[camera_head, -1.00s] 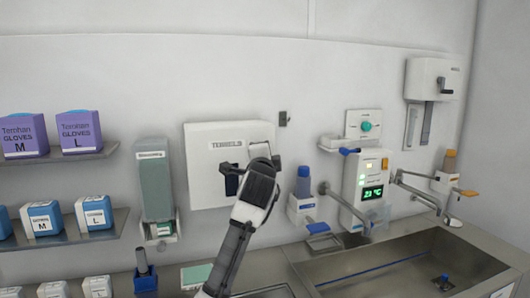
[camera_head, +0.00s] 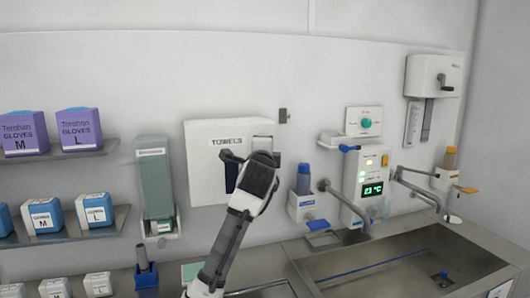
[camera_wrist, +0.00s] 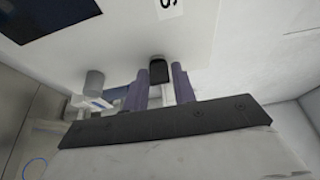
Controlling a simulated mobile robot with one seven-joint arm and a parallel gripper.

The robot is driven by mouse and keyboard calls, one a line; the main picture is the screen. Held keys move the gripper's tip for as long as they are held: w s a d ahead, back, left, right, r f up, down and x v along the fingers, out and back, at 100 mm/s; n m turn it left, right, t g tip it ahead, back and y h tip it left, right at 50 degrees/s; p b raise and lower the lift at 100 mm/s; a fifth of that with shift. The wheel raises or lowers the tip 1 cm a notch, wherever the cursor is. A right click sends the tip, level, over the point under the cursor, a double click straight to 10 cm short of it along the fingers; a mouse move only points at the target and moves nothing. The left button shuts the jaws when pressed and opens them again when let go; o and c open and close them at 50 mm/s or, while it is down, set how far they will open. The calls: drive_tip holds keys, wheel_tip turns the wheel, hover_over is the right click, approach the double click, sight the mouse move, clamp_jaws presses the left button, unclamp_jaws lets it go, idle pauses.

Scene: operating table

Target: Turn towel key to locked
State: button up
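The white towel dispenser (camera_head: 203,165), marked TOWELS, hangs on the wall in the middle of the head view. In the wrist view, a small black piece, apparently the towel key (camera_wrist: 158,70), stands out from the white face. My gripper (camera_wrist: 160,78) has its two fingers apart, one on each side of this piece. A gap shows beside it; contact is not clear.
A soap bottle in a holder (camera_head: 303,180) is close on the right, with the tap and sink (camera_head: 400,262) beyond. A green-grey dispenser (camera_head: 155,185) and shelves of glove boxes (camera_head: 80,128) are on the left. The wall above is clear.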

drive_tip(key=o, duration=0.3)
drive_tip(key=shift+s, duration=0.1)
drive_tip(key=s+a+b, duration=0.1)
drive_tip(key=s+b, duration=0.4)
drive_tip(key=s, duration=0.8)
drive_tip(key=shift+s+b, duration=0.3)
drive_tip(key=shift+b, duration=0.05)
